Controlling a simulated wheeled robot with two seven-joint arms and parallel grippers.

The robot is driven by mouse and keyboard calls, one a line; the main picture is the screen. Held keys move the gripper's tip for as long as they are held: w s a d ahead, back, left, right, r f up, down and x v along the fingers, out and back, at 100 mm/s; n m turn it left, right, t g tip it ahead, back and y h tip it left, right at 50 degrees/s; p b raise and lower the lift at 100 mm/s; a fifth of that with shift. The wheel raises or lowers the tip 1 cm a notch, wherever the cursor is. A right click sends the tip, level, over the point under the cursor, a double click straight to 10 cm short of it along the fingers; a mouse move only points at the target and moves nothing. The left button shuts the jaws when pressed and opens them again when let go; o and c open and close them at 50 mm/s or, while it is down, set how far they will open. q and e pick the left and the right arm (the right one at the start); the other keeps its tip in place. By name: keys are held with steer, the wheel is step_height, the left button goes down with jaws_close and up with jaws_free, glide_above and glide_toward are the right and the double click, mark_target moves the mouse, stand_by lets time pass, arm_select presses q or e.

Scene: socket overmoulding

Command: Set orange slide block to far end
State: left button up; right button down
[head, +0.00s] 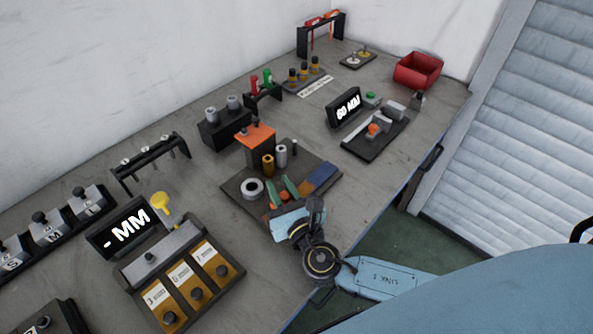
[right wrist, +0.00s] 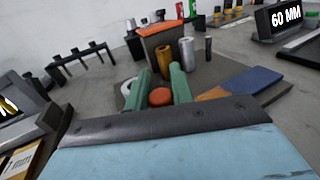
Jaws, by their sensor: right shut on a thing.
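My right gripper (head: 281,186) reaches over the dark base plate (head: 231,189) from the plate's near edge. Its two green fingers also show in the right wrist view (right wrist: 161,80). Beyond the fingertips stand a brass cylinder (head: 268,165), a grey cylinder (head: 281,154) and a dark block with an orange top (head: 256,135). My left gripper is not in view.
A blue slab (head: 321,178) lies right of the fingers, with an orange slab (right wrist: 213,94) beside it. A white ring (head: 252,187) lies to the left. A "60 MM" display (head: 345,106) stands farther right. Bare table lies between the plate and that station.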

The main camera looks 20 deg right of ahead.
steer(key=shift+s+a, duration=0.25)
steer(key=shift+a, duration=0.25)
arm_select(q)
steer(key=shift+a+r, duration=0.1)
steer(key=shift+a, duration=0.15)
arm_select(e)
steer(key=shift+a, duration=0.1)
steer(key=c, duration=1.2)
jaws_free()
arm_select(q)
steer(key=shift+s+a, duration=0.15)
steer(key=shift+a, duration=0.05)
arm_select(e)
steer(key=shift+s, duration=0.2)
steer(key=s, duration=1.3)
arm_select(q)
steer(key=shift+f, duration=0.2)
